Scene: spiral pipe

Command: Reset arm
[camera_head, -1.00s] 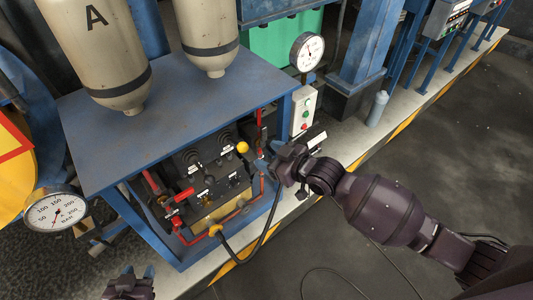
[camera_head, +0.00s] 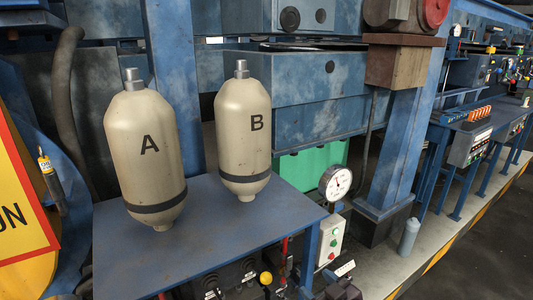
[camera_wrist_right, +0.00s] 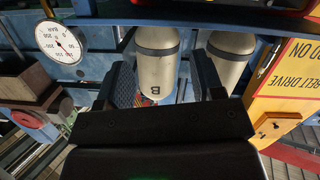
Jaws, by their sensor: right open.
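My right gripper (camera_wrist_right: 162,75) shows in the right wrist view, with its two dark fingers spread apart and nothing between them. Beyond the fingers stands a beige tank marked B (camera_wrist_right: 156,60), seen upside down. My left gripper is not in the head view.
Tank A (camera_head: 146,160) and tank B (camera_head: 243,150) stand on a blue table (camera_head: 240,235). A pressure gauge (camera_head: 336,182) and a control box (camera_head: 330,240) stand right of it. A yellow knob (camera_head: 266,278) shows below. Dark floor lies at far right.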

